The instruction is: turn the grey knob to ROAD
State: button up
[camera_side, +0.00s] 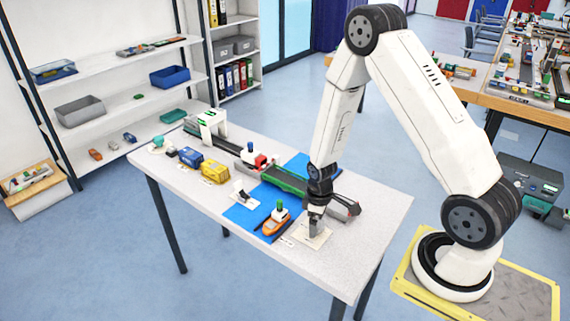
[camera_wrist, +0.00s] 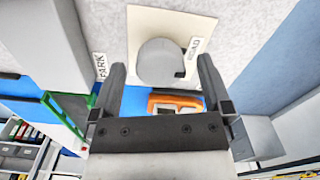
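The grey knob (camera_wrist: 158,60) sits on a cream plate (camera_wrist: 143,22) in the wrist view. It is round, with a small dark mark on its lower right edge. A label that seems to read ROAD (camera_wrist: 194,47) is at the plate's right side. In the side view the plate (camera_side: 322,240) lies near the table's front right end. My gripper (camera_wrist: 160,68) is open, with one finger on each side of the knob and gaps visible between. In the side view my gripper (camera_side: 317,210) points down right over the knob, hiding part of it.
A label seeming to read PARK (camera_wrist: 100,66) is left of the plate. The table's front right corner is clear.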

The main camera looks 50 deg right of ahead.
jog(key=shift+r, duration=0.2)
jog(key=shift+r, duration=3.7)
jog(key=shift+a+r, duration=0.1)
jog(key=shift+r, duration=0.05)
jog(key=shift+a+r, duration=0.2)
jog(key=s+a+r+m+t, duration=0.2)
jog(key=s+a+r+m, duration=0.1)
jog(key=a+r, duration=0.6)
jog(key=shift+s+a+r+t, duration=0.2)
jog(key=shift+s+r+t, duration=0.1)
jog(key=shift+s, duration=0.4)
